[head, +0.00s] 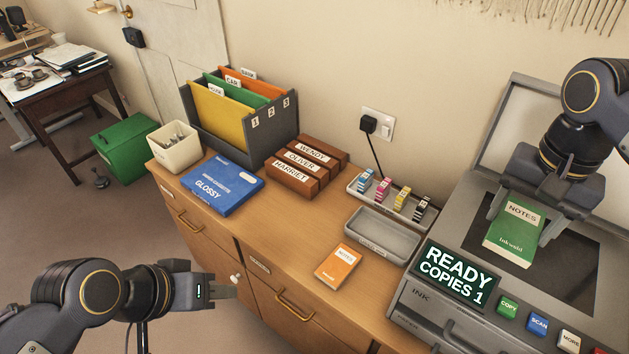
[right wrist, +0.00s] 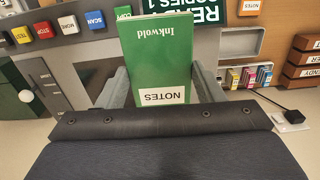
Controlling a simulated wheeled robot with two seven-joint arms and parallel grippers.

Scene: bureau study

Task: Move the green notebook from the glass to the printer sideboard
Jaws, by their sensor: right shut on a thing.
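The green notebook (head: 514,232), labelled NOTES, is between the fingers of my right gripper (head: 518,214) over the dark scanner glass (head: 570,262) of the printer. It also shows in the right wrist view (right wrist: 172,58), with a grey finger on each side. I cannot tell for sure whether the notebook touches the glass. The wooden sideboard (head: 290,232) runs left from the printer. My left gripper (head: 228,286) is in front of the sideboard, away from the notebook. Its fingers look close together, but their gap is unclear.
An orange notebook (head: 338,266) lies on the sideboard beside an empty grey tray (head: 382,238). Ink cartridges (head: 394,200), brown boxes (head: 302,170), a blue paper pack (head: 222,187) and a file holder (head: 240,118) stand behind and left. The printer lid (head: 515,110) is raised. Bare wood shows around the orange notebook.

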